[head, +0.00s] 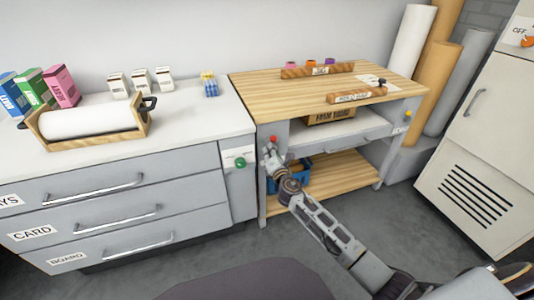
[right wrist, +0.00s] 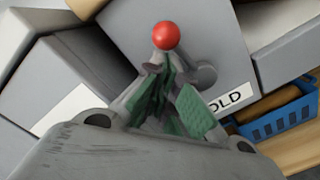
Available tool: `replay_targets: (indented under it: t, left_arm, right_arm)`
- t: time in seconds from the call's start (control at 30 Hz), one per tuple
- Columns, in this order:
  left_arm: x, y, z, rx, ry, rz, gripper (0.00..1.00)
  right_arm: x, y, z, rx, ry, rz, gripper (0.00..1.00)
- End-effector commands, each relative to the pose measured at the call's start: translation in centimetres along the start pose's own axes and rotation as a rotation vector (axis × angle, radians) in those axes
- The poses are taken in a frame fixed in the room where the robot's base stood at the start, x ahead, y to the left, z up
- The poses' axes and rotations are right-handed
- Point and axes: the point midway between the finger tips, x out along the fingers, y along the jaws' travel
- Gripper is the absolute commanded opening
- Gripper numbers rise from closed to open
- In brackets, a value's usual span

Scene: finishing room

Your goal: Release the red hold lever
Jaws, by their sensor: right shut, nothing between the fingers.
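The red hold lever shows as a red ball knob (head: 273,139) on the grey front post of the wooden-topped bench, and it is large in the right wrist view (right wrist: 166,36). A white label (right wrist: 232,98) reading "OLD", partly covered, is on the same grey face. My right gripper (head: 271,152) is at the knob, with its green-padded fingers (right wrist: 163,80) shut and empty. In the wrist view the fingertips lie just below the ball; I cannot tell if they touch it. The lever's stem is hidden behind the fingers. My left gripper is not in view.
A green knob (head: 240,163) sits on the white cabinet panel left of the bench. A blue crate (head: 297,178) stands on the bench's lower shelf, behind my right arm. The floor between is clear.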

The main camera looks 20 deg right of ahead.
Motion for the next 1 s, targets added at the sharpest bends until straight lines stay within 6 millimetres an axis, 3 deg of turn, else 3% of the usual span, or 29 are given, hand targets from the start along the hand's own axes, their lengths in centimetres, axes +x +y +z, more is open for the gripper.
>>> replay_targets:
  t: [0.37,0.83,1.0]
  left_arm:
    - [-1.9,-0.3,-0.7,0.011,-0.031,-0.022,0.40]
    - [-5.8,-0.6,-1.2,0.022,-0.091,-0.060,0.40]
    - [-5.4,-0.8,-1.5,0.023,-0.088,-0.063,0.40]
  right_arm:
    - [0.1,-0.2,2.3,0.359,-0.002,-0.019,0.00]
    - [0.2,-1.3,4.2,0.729,-0.001,-0.039,0.00]
    - [0.2,-1.6,4.4,0.795,-0.001,-0.042,0.00]
